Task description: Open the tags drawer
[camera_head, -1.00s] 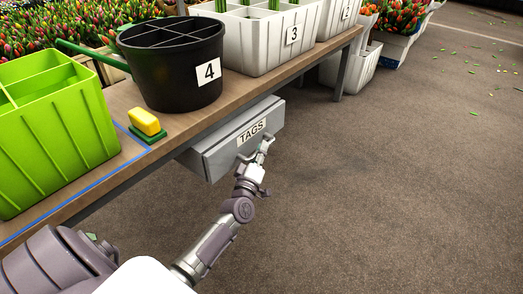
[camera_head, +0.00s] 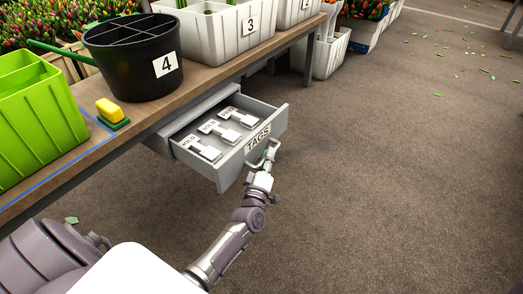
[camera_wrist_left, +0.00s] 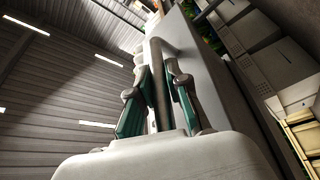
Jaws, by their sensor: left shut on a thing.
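The tags drawer (camera_head: 232,168) is pulled out from under the table, and its front bears a label reading TAGS. Inside lie white tags in 3 groups (camera_head: 203,149). My left gripper (camera_head: 267,160) is at the drawer front, shut on the bar handle (camera_head: 275,147). In the left wrist view, the fingers of my left gripper (camera_wrist_left: 159,98) stand on either side of the handle bar (camera_wrist_left: 156,62), beside the grey drawer front (camera_wrist_left: 207,75). My right gripper is not in view.
On the table (camera_head: 150,113) stand a green crate (camera_head: 45,125), a black bucket (camera_head: 130,75) marked 4, white crates (camera_head: 215,42) and a yellow block (camera_head: 109,109) on a green base. The floor (camera_head: 400,180) right of the drawer is clear.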

